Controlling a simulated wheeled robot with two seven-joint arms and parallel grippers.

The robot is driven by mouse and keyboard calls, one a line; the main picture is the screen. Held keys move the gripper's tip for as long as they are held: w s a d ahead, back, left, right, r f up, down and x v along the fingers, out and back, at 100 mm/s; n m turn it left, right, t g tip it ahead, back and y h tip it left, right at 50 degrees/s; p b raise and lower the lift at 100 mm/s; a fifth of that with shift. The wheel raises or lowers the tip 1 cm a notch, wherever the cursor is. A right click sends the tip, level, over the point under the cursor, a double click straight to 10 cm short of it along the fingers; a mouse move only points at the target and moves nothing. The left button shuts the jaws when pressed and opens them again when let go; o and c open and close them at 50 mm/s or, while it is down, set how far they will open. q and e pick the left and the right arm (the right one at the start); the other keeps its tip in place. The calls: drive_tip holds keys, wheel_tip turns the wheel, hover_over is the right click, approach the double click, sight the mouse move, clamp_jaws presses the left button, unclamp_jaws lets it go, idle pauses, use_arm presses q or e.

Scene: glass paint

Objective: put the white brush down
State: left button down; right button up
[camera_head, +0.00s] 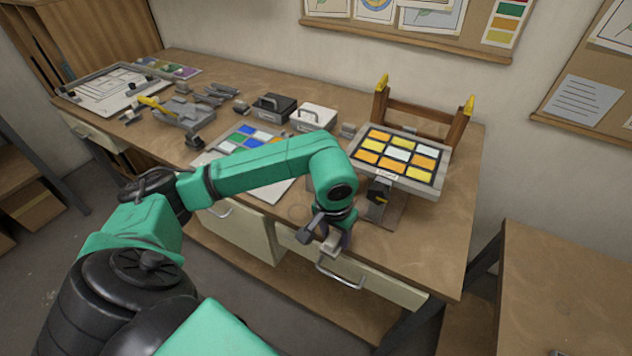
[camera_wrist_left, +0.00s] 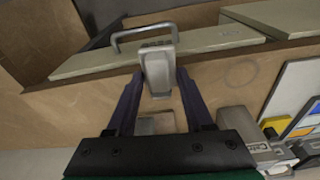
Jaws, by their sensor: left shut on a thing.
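My left gripper (camera_head: 337,232) is over the front edge of the workbench (camera_head: 425,250), pointing down. In the left wrist view its two dark fingers (camera_wrist_left: 158,76) are shut on a pale grey-white block-like piece, which I take to be the white brush (camera_wrist_left: 157,68). The piece also shows below the gripper in the head view (camera_head: 333,243). Its far end overlaps the drawer front in the picture; I cannot tell whether it touches the bench. Bristles are not visible. My right gripper is not in view.
A tilted panel of yellow, orange and white squares (camera_head: 398,157) stands right of my gripper. Behind my forearm lies a blue, green and white panel (camera_head: 250,138). A black box (camera_head: 272,107) and a white box (camera_head: 313,118) stand behind. The bench's front right is clear.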

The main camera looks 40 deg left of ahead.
use_arm(q)
drive_tip(key=w+a+r+b, duration=0.1)
drive_tip(key=w+a+r, duration=0.3)
drive_tip(key=r, duration=0.5)
drive_tip(key=w+a+r+b, duration=0.1)
drive_tip(key=w+a+r, duration=0.1)
drive_tip(key=a+r, duration=0.65)
drive_tip(key=shift+n, duration=0.3)
drive_tip(key=f+b, duration=0.1)
drive_tip(key=f, duration=0.5)
drive_tip(key=d+f+b, duration=0.1)
drive_tip(key=f, duration=0.5)
drive_tip(key=d+f+b, duration=0.1)
drive_tip(key=f, duration=0.5)
drive_tip(key=shift+w+f+b, duration=0.1)
drive_tip(key=shift+b, duration=0.2)
drive_tip(key=shift+f, duration=0.15)
drive_tip(key=c, duration=0.7)
unclamp_jaws()
drive_tip(key=shift+f, duration=0.1)
drive_tip(key=o, duration=0.4)
